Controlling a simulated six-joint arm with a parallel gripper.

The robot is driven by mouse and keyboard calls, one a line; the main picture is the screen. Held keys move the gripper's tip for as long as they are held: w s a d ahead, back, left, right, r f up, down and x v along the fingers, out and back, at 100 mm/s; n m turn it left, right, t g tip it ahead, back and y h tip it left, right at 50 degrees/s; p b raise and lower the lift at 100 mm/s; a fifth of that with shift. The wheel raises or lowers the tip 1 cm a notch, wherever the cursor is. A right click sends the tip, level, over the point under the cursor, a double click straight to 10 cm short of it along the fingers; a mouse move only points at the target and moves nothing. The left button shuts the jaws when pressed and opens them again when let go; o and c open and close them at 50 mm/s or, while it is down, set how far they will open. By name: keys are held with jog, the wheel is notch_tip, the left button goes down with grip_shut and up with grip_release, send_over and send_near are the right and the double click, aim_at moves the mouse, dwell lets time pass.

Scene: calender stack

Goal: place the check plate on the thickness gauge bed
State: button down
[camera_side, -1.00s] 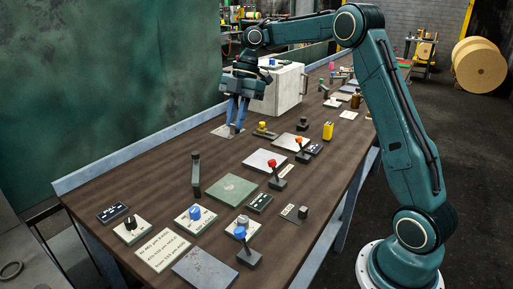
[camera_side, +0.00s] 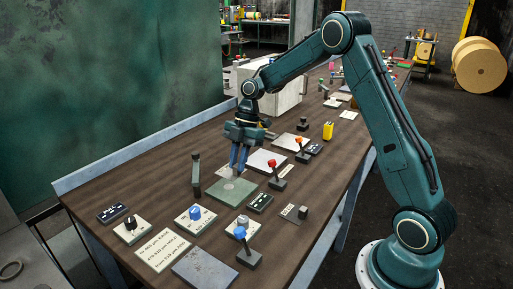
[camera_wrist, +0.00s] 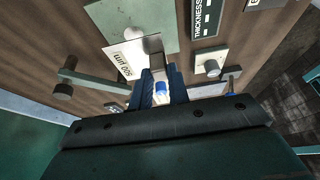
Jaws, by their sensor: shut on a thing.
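The check plate, a thin pale plate with dark print (camera_wrist: 128,56), hangs below my gripper (camera_wrist: 160,70), whose fingers are shut on its upright grey grip. In the side view the plate (camera_side: 226,171) shows at the fingertips of my gripper (camera_side: 238,167). The thickness gauge bed is a flat green square (camera_side: 231,192) on the bench, and in the wrist view (camera_wrist: 118,14) it lies just beyond the plate. The plate overlaps the bed's far edge in the side view. I cannot tell whether they touch. The fingers hide part of the plate.
A dark post (camera_side: 196,173) stands left of the bed and also shows in the wrist view (camera_wrist: 64,90). A black label (camera_side: 259,202) and a red-knobbed lever (camera_side: 276,176) are to its right. A blue knob box (camera_side: 195,216) is in front. A pale square plate (camera_side: 268,161) lies behind.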

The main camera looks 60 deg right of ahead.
jog(key=shift+f, duration=0.85)
jog(key=shift+f, duration=2.1)
jog(key=shift+f, duration=0.1)
jog(key=c, duration=1.3)
grip_release()
jog(key=shift+c, duration=0.2)
jog(key=v, duration=1.2)
